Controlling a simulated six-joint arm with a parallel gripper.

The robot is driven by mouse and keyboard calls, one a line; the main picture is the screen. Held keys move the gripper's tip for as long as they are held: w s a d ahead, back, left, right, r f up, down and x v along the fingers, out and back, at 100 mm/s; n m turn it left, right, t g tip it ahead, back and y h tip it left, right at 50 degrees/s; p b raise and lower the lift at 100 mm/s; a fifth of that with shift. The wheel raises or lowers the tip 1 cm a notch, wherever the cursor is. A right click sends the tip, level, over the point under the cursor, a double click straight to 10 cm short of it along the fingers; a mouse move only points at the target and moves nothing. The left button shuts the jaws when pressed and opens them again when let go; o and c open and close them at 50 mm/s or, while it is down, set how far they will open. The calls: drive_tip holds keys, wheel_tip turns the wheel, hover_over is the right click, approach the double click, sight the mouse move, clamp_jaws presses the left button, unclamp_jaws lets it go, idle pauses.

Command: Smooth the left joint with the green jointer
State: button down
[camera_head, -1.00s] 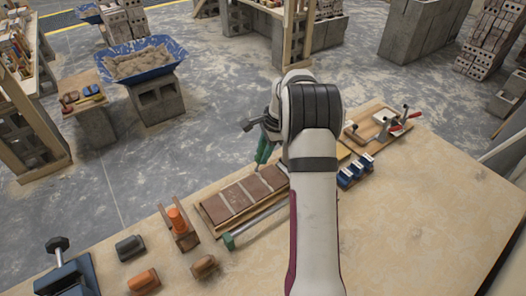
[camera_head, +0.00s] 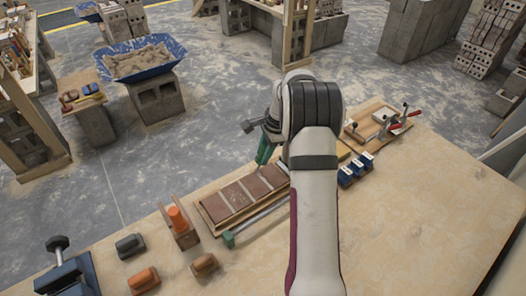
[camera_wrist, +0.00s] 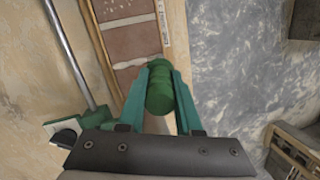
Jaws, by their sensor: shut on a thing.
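My gripper (camera_head: 264,142) is at the far edge of the brick panel in the head view. In the wrist view its two teal fingers (camera_wrist: 159,80) are shut on the green jointer (camera_wrist: 160,98), whose rounded handle shows between them. The jointer also shows under my wrist in the head view (camera_head: 262,155). Its working end is hidden in the wrist view, and I cannot tell whether it touches a joint. The brick panel (camera_head: 233,196) is a row of red-brown bricks with pale joints in a wooden frame. My arm covers its right end.
A metal bar with a green end (camera_head: 229,239) lies along the panel's near side. Orange and grey hand tools (camera_head: 143,280) and an upright orange piece (camera_head: 177,219) stand left. Blue clamps (camera_head: 355,170) and a wooden board (camera_head: 378,122) are right. The front right tabletop is clear.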

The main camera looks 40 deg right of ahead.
drive_tip(key=shift+s, duration=0.55)
drive_tip(key=shift+s, duration=0.1)
drive_tip(key=shift+s, duration=0.6)
drive_tip(key=shift+f, duration=0.1)
drive_tip(key=shift+s, duration=0.75)
drive_tip(key=shift+s, duration=0.7)
drive_tip(key=shift+s, duration=0.1)
